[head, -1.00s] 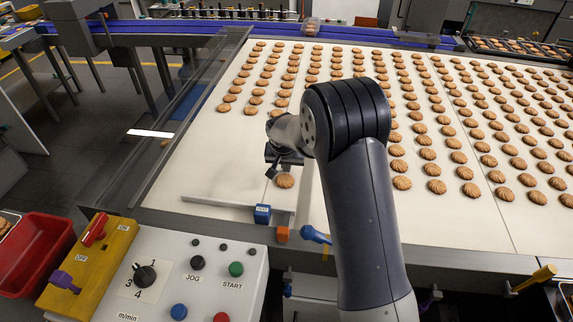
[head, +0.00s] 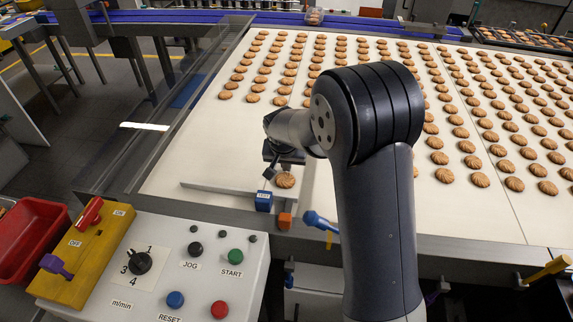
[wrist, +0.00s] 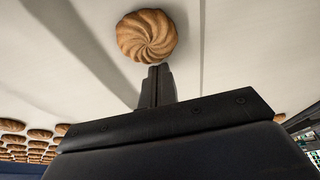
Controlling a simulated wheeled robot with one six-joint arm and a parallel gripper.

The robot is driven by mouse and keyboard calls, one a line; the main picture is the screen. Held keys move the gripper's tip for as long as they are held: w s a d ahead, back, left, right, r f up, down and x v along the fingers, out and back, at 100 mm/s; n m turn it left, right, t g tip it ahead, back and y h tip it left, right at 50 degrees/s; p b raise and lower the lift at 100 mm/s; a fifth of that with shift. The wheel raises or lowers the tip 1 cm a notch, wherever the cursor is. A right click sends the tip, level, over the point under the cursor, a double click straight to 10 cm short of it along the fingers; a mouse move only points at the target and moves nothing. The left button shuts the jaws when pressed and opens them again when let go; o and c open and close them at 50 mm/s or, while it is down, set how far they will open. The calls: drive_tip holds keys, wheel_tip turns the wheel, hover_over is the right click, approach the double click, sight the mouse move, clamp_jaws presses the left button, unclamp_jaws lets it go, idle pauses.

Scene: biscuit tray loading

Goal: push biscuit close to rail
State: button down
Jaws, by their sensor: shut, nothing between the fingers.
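A round swirled biscuit (head: 285,181) lies on the pale belt, apart from the rows of other biscuits. The metal rail (head: 215,189) lies just in front of it, near the belt's front edge. Only a small gap at most shows between them; I cannot tell whether they touch. My gripper (head: 270,172) is low over the belt, at the biscuit's far left side. In the wrist view the shut, empty fingers (wrist: 155,84) point at the biscuit (wrist: 147,37), with their tips at or very near its edge. The rail is not clear in the wrist view.
A blue block (head: 263,200) and an orange block (head: 285,221) sit by the rail. A blue-handled lever (head: 318,221) is to their right. Rows of biscuits (head: 439,158) fill the belt behind and right. A control panel (head: 165,265) stands in front. Belt left of the biscuit is clear.

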sight(285, 179)
drive_tip(key=b+v, duration=0.1)
drive_tip(key=v, duration=0.9)
drive_tip(key=shift+r, duration=0.35)
drive_tip(key=shift+s+f, duration=0.1)
drive_tip(key=p+x, duration=0.1)
drive_tip(key=x, duration=0.9)
drive_tip(key=shift+f, duration=0.2)
drive_tip(key=shift+w+d+f+p, duration=0.1)
drive_tip(key=shift+w+p, duration=0.45)
drive_tip(key=shift+w, duration=0.3)
